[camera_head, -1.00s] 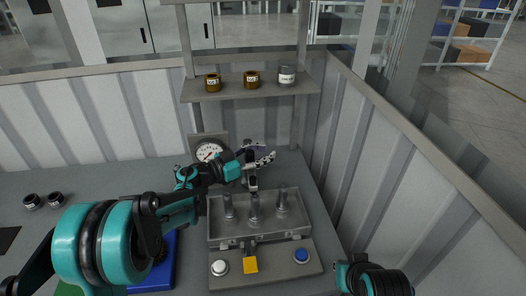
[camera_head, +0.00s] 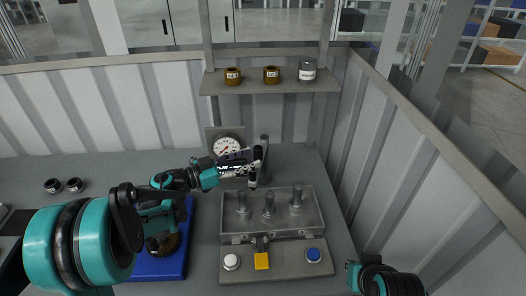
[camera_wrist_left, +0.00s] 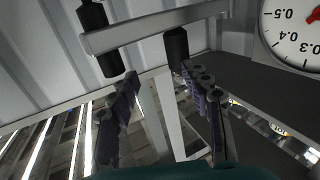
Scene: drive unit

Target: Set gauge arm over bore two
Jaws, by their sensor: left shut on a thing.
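The gauge arm (camera_wrist_left: 150,30) is a grey bar with black cylinders in the left wrist view. In the head view its dark probe (camera_head: 253,181) hangs at the back of the open grey housing (camera_head: 228,226). The probe appears between the left post (camera_head: 241,203) and the middle post (camera_head: 268,205); its exact height is unclear. A third post (camera_head: 296,198) stands at right. My left gripper (camera_head: 250,160) is shut on the gauge arm; its fingers (camera_wrist_left: 160,105) show in the left wrist view, the contact partly hidden. My right gripper (camera_head: 353,275) is at lower right, its jaws unclear.
A round dial gauge (camera_head: 227,147) stands behind. White (camera_head: 231,262), yellow (camera_head: 261,261) and blue (camera_head: 314,255) buttons line the front panel. A shelf (camera_head: 255,87) above holds three cans. A blue tray (camera_head: 160,270) lies left, partly hidden by my arm.

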